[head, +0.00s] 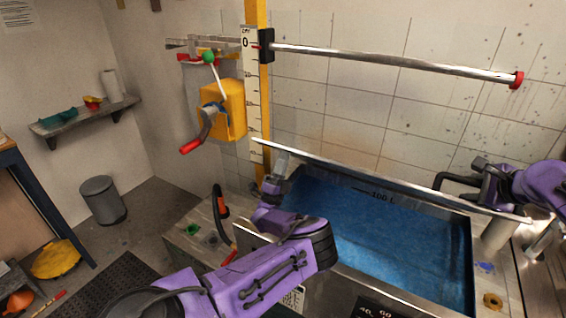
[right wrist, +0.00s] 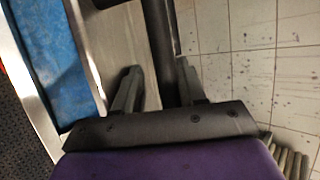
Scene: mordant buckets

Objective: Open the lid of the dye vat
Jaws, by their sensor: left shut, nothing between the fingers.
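The dye vat (head: 467,262) is a metal tub of blue liquid. Its metal lid (head: 340,164) is raised, seen nearly edge-on along the vat's wall side. The lid's black handle (head: 445,178) is at its right part; a dark bar of it (right wrist: 160,45) crosses the right wrist view. My right gripper (head: 476,168) is at the handle, its fingers (right wrist: 158,85) on both sides of the bar and apparently touching it. My left gripper (head: 280,160) is shut and empty at the vat's left end, near the lid's left end. My left forearm hides the vat's front left.
A yellow winch box (head: 228,108) with a red-handled crank hangs on the wall. A long metal bar (head: 400,62) with a red end juts out above the vat. A grey bin (head: 103,200) and a shelf (head: 85,115) are at left.

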